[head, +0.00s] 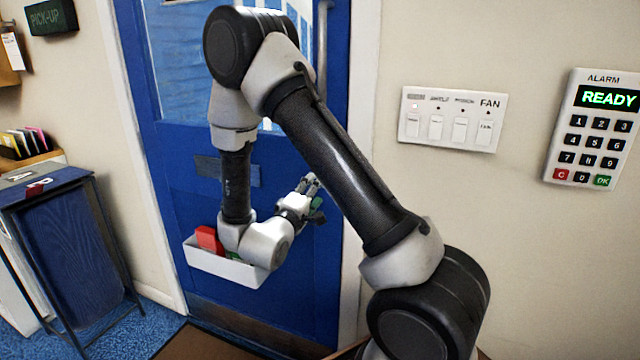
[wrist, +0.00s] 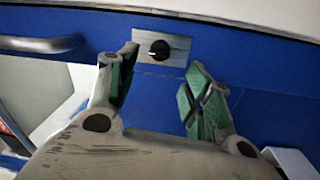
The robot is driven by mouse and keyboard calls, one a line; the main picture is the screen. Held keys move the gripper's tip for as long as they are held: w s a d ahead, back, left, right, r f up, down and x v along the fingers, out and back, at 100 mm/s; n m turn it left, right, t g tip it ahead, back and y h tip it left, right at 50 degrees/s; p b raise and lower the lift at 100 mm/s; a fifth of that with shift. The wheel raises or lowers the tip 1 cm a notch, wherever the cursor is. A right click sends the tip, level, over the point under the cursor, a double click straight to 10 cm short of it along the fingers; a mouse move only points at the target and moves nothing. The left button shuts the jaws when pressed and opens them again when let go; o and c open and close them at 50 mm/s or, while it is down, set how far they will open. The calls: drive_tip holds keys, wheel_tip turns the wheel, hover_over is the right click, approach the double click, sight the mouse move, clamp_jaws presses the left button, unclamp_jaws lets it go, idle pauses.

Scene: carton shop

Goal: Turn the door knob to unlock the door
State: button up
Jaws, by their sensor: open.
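The blue door (head: 185,130) stands in front of me and looks closed. In the wrist view a dark round knob (wrist: 160,49) with a light mark sits on a metal plate (wrist: 178,46) on the blue door. My gripper (wrist: 163,62) is open and empty, its green-padded fingers spread to either side of the knob's line. The knob lies just beyond the fingertips, and I see no contact. In the head view my gripper (head: 314,186) is near the door's right edge. The knob is hidden there behind my arm and gripper.
A long pull handle (head: 322,50) runs up the door's right side and shows in the wrist view (wrist: 40,44). A white tray (head: 225,268) with a red item is at the door below my wrist. A fan switch panel (head: 453,119) and alarm keypad (head: 592,128) are on the right wall.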

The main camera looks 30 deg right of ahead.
drive_tip(key=v, duration=0.4)
drive_tip(key=shift+s, duration=0.1)
idle(0.3)
